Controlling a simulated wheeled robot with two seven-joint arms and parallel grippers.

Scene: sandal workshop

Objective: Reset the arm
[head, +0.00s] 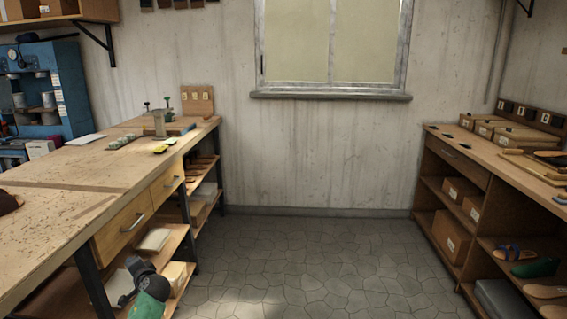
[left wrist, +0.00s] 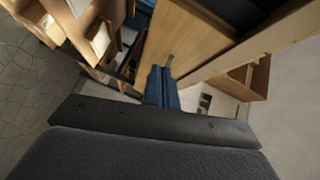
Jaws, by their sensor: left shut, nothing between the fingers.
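My left gripper (left wrist: 160,74) shows in the left wrist view, its narrow fingers together with nothing between them. Its wide dark body fills the bottom of that view. Wooden furniture and shelves lie beyond the fingers, seen at a tilt. In the head view a green and dark part of my arm (head: 148,288) shows at the bottom left, in front of the lower shelves of the left workbench (head: 85,190). I cannot make out the fingers in the head view. My right gripper is in neither view.
The left workbench has drawers (head: 125,225) and open shelves. A blue machine (head: 45,88) stands at the far left. A shelf unit (head: 455,185) with boxes and sandals stands at the right. The stone floor (head: 300,260) between them is clear, below a window (head: 333,45).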

